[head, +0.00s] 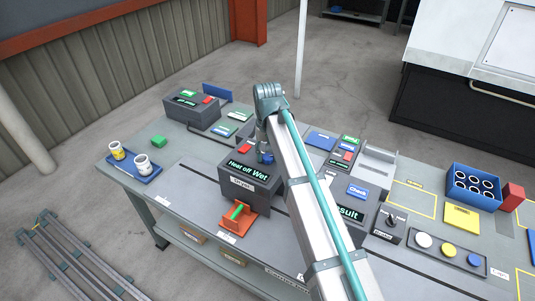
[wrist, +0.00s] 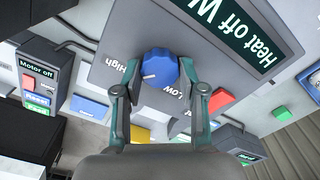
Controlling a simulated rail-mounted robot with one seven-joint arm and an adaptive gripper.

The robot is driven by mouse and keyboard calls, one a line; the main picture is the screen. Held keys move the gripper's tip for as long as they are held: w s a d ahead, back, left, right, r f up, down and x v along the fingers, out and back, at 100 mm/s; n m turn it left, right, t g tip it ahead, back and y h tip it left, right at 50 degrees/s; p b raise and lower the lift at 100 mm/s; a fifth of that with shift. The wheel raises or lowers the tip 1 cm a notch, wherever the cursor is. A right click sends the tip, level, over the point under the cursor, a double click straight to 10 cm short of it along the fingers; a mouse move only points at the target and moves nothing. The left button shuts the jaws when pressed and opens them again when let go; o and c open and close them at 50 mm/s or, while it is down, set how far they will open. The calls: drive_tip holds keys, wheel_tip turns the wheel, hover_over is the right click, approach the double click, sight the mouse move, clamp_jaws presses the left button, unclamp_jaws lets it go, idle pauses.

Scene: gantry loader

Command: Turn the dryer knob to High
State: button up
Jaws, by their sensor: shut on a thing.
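The dryer (head: 250,183) is a grey box on the table, with a display reading "Heat off Wet". Its display (wrist: 240,30) also shows in the wrist view. The blue dryer knob (wrist: 160,66) sits on the panel between the labels "High" (wrist: 125,73), to its left, and "Low" (wrist: 181,97), to its lower right. A white mark on the knob points left and slightly down in the picture. My gripper (wrist: 160,72) is shut on the knob, one finger on each side.
An orange tray with a green piece (head: 238,212) stands in front of the dryer. A blue tray (head: 137,174) with two cups is at the left.

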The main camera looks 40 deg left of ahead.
sight(268, 156)
idle(0.3)
drive_tip(key=o, duration=1.1)
drive_tip(key=shift+o, duration=0.2)
drive_tip(key=shift+r, duration=0.1)
wheel_tip(268, 156, up, 12)
drive_tip(key=shift+f, duration=0.2)
wheel_tip(268, 156, down, 12)
drive_tip(key=shift+r, duration=0.1)
idle(0.4)
idle(0.4)
